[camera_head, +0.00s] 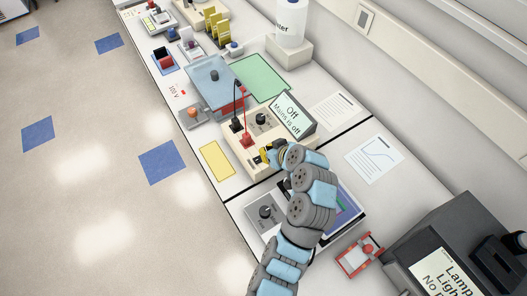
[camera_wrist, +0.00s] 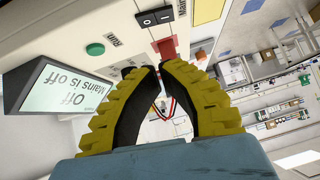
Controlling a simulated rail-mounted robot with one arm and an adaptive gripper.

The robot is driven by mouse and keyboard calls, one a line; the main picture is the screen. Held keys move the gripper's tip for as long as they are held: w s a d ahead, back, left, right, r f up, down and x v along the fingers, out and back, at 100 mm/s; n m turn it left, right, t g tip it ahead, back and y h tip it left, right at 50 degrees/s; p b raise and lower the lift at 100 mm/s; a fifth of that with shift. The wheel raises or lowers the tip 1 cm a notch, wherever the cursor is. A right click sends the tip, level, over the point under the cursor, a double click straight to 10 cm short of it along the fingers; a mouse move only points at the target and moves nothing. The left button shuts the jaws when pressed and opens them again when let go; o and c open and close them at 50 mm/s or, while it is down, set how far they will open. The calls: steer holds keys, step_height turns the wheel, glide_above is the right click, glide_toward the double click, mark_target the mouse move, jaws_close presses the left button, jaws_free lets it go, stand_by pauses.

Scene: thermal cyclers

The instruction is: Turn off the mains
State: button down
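The cream power unit (camera_head: 238,150) stands on the bench in the head view, with a black knob and red and black leads. Its tilted display (camera_head: 292,116) reads "Off, Mains is off"; the same display (camera_wrist: 68,100) shows upside down in the wrist view. In the wrist view the unit's face carries a black rocker switch (camera_wrist: 155,17) marked O and I, a green button (camera_wrist: 95,49) and a red square part (camera_wrist: 166,46). My gripper (camera_wrist: 157,68) has yellow ribbed fingers with tips together, nothing visible between them. In the head view my gripper (camera_head: 268,156) is at the unit's near end, partly hiding it.
A blue-lidded tank (camera_head: 208,82) and a green mat (camera_head: 262,76) lie beyond the unit. A yellow card (camera_head: 216,160) lies left of it. A grey knob box (camera_head: 264,212), red-framed item (camera_head: 359,254) and dark instrument (camera_head: 440,235) stand nearer. Paper sheets (camera_head: 374,159) lie by the wall.

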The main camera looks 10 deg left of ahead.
steer(key=v, duration=0.7)
steer(key=shift+w+d, duration=0.1)
steer(key=shift+w, duration=0.15)
stand_by(0.3)
